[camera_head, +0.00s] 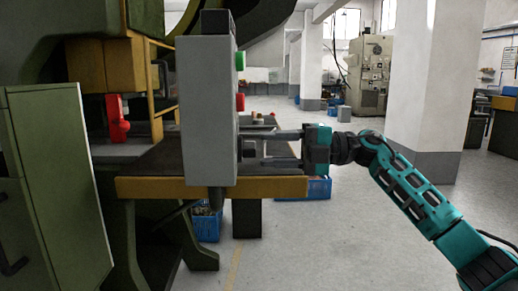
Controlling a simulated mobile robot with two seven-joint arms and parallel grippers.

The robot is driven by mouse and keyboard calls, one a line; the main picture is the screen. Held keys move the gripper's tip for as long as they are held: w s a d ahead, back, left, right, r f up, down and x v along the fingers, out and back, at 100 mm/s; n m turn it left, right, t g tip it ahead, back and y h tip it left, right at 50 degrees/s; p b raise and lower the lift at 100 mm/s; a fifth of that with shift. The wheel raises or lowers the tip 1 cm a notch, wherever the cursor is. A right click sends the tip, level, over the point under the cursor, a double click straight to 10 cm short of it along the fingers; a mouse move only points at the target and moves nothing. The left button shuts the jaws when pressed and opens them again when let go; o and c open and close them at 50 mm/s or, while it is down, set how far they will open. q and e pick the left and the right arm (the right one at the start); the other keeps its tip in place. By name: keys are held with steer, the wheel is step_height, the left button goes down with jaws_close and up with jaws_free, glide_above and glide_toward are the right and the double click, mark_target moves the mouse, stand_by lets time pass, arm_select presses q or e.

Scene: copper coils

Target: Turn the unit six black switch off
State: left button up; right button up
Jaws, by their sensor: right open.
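A grey control box (207,110) stands upright left of centre, its broad side facing me. On its right side are a green button (240,61), a red button (240,101) below it, and a small dark switch (248,148) lower down. My right gripper (246,149) comes in from the right, level with the switch. Its fingers are apart, one above and one below the switch. I cannot tell whether they touch it. No unit number is readable. My left gripper is not in view.
A green press (40,45) with a red part (117,118) stands behind and left of the box. A yellow-edged table (270,187) lies below the gripper, with blue crates (318,188) under it. The floor to the right is open, with a white pillar (425,80) beyond.

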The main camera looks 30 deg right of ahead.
mark_target(247, 149)
steer(key=x, duration=0.3)
steer(key=shift+w+a, duration=0.1)
jaws_close()
stand_by(0.4)
